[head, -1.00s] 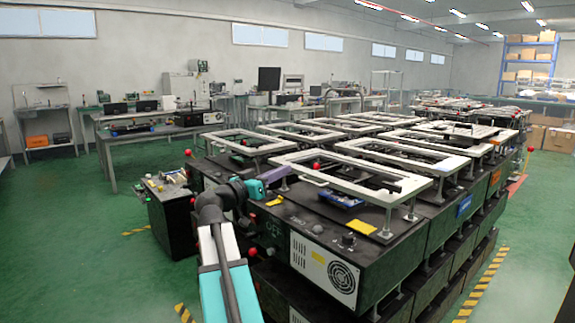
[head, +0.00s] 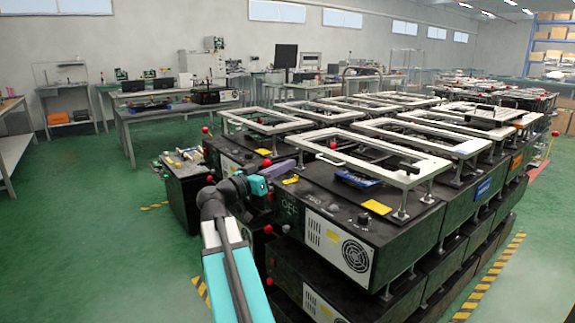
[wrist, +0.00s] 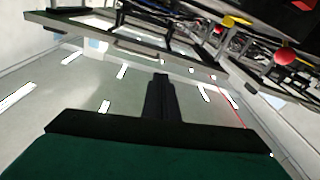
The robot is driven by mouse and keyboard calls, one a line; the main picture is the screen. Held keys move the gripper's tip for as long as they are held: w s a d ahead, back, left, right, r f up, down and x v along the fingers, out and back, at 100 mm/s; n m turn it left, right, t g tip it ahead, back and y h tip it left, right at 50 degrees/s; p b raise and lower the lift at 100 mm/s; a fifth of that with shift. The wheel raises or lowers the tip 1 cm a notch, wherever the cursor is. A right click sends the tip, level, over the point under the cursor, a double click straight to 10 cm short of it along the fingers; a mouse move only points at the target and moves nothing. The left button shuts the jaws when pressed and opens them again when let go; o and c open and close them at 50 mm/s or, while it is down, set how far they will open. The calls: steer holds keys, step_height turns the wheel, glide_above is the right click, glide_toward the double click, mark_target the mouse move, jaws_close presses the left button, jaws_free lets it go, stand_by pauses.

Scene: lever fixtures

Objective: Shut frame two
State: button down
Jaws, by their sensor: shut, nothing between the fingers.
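The nearest pale rectangular frame (head: 425,172) stands raised on posts above a black unit (head: 335,222) in the head view. A dark handle (head: 329,160) is on its near edge. Small white lettering on the unit is too small to read surely, so I cannot confirm that this is frame two. My gripper (head: 291,164) is at the near left corner of this unit, left of and below the frame. In the wrist view my gripper (wrist: 160,78) is shut and empty, and a pale frame edge with a handle (wrist: 140,50) shows beyond its tip, apparently apart.
Similar framed units stand close behind and to the right. A red knob (wrist: 285,57) and a yellow part (wrist: 235,20) show in the wrist view. A smaller black unit (head: 187,200) stands at left. Green floor (head: 100,240) is clear on the left.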

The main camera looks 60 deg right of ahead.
steer(key=w+a+f+n+t+y, duration=0.25)
steer(key=w+a+f, duration=0.2)
steer(key=f, duration=0.85)
steer(key=w+a+f+n+t+y, duration=0.1)
steer(key=w+a+f+n+y, duration=0.25)
steer(key=f, duration=0.95)
steer(key=w+a+f+n+t+y, duration=0.1)
steer(key=w+a+f+n+t, duration=0.15)
steer(key=a+f, duration=0.65)
steer(key=s+a+f+n+g+y, duration=0.15)
steer(key=a+f, duration=0.25)
steer(key=f, duration=0.4)
steer(key=a+f+n+y, duration=0.2)
steer(key=a+f, duration=0.2)
steer(key=f, duration=0.3)
steer(key=s+a+f+n+y, duration=0.15)
steer(key=a+f, duration=0.25)
steer(key=f, duration=0.4)
steer(key=s+a+f+n+g+y, duration=0.2)
steer(key=s+a+f+y, duration=0.1)
steer(key=s+a+f, duration=0.7)
steer(key=s+a+f+n+g+y, duration=0.2)
steer(key=s+a+f, duration=0.7)
steer(key=a, duration=0.7)
steer(key=shift+s+a+f+n+y, duration=0.35)
steer(key=shift+s+n+y, duration=0.5)
steer(key=shift+s, duration=0.1)
